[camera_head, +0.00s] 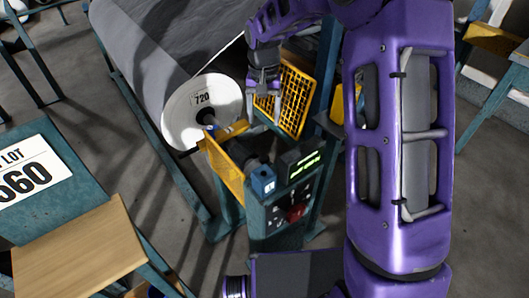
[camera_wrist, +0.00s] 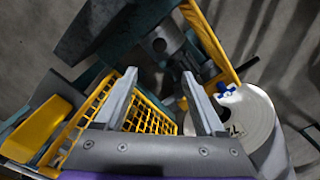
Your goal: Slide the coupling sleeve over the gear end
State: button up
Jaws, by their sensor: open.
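My gripper (camera_head: 265,117) hangs above the gap between the roll and the control stand, fingers pointing down. In the wrist view my gripper (camera_wrist: 160,78) has two fingers well apart with nothing between them. A dark grey cylindrical part (camera_head: 254,166) sits on the stand behind the yellow guard; it also shows in the wrist view (camera_wrist: 166,40), beyond the fingertips. I cannot tell for sure which part is the sleeve or the gear end.
The grey roll's white end (camera_head: 190,112) reads 720. Yellow mesh guards (camera_head: 286,98) stand close around my gripper. The control stand (camera_head: 285,215) has a lit display and a red button. A table (camera_head: 75,250) with a wooden board is at left.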

aim_at(264, 157)
notch_tip(264, 157, down, 16)
jog(key=shift+r+b, duration=0.1)
jog(key=shift+b, duration=1)
grip_shut()
dwell(0.6)
